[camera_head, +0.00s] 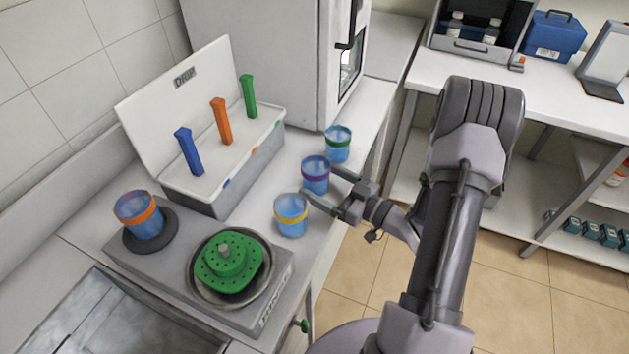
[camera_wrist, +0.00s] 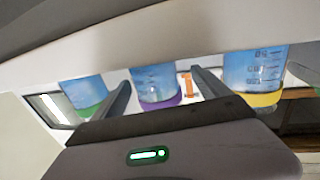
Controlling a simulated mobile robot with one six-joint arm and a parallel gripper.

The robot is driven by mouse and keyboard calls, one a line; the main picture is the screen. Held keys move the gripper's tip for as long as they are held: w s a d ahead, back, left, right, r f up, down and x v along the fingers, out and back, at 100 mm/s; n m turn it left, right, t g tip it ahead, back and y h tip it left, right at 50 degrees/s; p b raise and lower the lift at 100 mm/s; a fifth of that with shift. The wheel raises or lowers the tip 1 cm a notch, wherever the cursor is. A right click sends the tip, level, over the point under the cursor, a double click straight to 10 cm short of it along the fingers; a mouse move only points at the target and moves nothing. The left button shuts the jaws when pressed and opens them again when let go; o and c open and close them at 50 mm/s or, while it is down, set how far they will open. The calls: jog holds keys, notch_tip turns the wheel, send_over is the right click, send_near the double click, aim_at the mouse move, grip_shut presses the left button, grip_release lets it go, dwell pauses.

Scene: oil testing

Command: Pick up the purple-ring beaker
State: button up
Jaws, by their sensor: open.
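The purple-ring beaker (camera_head: 316,175) stands upright on the counter between the green-ring beaker (camera_head: 338,145) and the yellow-ring beaker (camera_head: 291,214). My gripper (camera_head: 319,183) is open, reaching in from the right at the counter's edge. Its fingers point at the purple-ring beaker, one on each side in the picture. In the wrist view the purple-ring beaker (camera_wrist: 157,84) shows between the two fingers (camera_wrist: 165,92), with the green-ring beaker (camera_wrist: 86,95) to the left and the yellow-ring beaker (camera_wrist: 256,75) to the right. I cannot tell whether the fingers touch any beaker.
An orange-ring beaker (camera_head: 139,214) stands on a dark round pad. A device with a green perforated top (camera_head: 229,261) is at the front. An open box (camera_head: 199,201) with blue, orange and green sticks stands behind. A white cabinet (camera_head: 270,60) is at the back. Neighbouring beakers leave little side room.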

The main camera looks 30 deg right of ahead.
aim_at(303, 170)
jog(key=x, duration=0.2)
jog(key=b+x, duration=0.1)
jog(key=x, duration=0.1)
jog(key=b+x, duration=0.1)
jog(key=x, duration=0.1)
jog(key=shift+w+d, duration=0.25)
jog(key=shift+w, duration=0.05)
jog(key=c, duration=1.6)
